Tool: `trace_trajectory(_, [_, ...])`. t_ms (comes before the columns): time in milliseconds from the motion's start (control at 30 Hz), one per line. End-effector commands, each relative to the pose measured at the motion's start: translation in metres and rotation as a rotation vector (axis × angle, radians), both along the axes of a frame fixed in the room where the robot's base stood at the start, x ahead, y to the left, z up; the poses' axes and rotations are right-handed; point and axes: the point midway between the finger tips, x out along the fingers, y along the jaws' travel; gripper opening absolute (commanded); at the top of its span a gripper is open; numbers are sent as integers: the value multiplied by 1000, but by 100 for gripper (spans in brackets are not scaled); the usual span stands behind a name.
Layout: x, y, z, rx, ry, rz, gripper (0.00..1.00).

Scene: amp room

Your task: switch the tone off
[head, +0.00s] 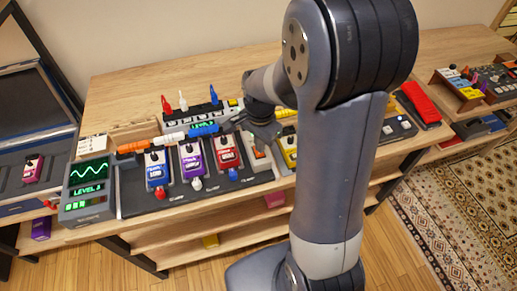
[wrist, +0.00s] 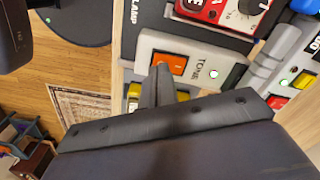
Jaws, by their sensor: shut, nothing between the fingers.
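In the head view the box (head: 259,163) sits on the pedal board, right of the red pedal, partly hidden by my gripper. My gripper (wrist: 160,68) is shut and empty. Its fingertips overlap the left edge of the rocker in the wrist view; I cannot tell whether they touch it. It also shows above the box in the head view (head: 268,138).
Blue (head: 157,171), purple (head: 191,160) and red (head: 226,152) pedals stand left of the tone box. A yellow pedal (head: 290,152) is close on the right. A unit with a green wave screen (head: 89,173) stands at the left end. Cables with coloured plugs run behind the pedals.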

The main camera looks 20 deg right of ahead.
Motion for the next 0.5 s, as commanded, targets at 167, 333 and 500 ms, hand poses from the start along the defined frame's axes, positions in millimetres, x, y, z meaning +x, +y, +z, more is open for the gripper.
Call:
trace_trajectory(167, [0, 0, -4, 0, 0, 0, 0])
trace_trajectory(333, [0, 0, -6, 0, 0, 0, 0])
trace_trajectory(500, [0, 0, -9, 0, 0, 0, 0])
